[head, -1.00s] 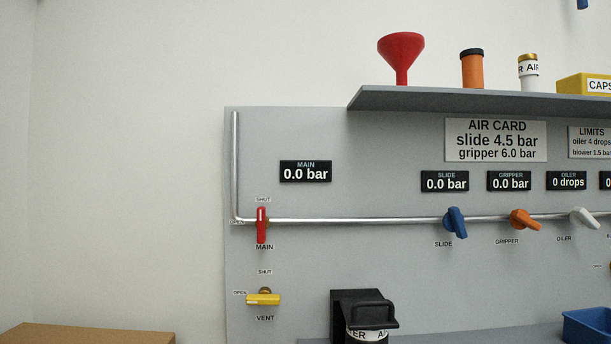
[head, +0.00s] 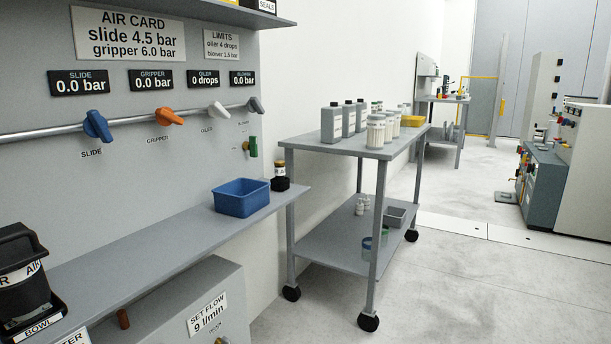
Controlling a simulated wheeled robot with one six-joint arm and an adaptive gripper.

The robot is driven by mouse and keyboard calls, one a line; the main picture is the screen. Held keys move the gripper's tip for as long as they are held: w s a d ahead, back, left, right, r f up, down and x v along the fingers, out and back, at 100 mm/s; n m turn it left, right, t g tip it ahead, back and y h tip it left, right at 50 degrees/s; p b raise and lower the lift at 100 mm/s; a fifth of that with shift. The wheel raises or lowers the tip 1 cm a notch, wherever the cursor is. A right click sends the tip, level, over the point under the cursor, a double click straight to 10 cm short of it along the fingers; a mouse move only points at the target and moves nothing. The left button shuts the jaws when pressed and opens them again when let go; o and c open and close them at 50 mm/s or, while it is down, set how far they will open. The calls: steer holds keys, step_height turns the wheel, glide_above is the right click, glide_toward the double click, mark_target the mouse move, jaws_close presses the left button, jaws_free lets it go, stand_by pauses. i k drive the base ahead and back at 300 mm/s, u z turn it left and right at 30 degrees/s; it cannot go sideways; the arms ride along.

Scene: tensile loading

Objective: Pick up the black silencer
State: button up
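I cannot make out a black silencer for certain in the head view. A small dark jar with a pale label and yellowish top (head: 280,169) stands in a square black base (head: 280,184) at the right end of the bench shelf. A blue bin (head: 262,199) sits just left of it, and its inside is mostly hidden by its walls. A large black handled unit (head: 18,250) with a white label band stands at the lower left edge, on a black base marked BOWL. My gripper is not in view.
The grey bench shelf (head: 150,245) is bare between the black unit and the blue bin. The panel above carries blue, orange, white and grey valve handles. A wheeled cart (head: 330,252) with bottles stands to the right. Open floor (head: 480,290) lies beyond it.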

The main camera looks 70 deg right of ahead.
mark_target(280, 165)
steer(key=z, duration=2.25)
steer(key=i, duration=0.5)
steer(key=z, duration=0.95)
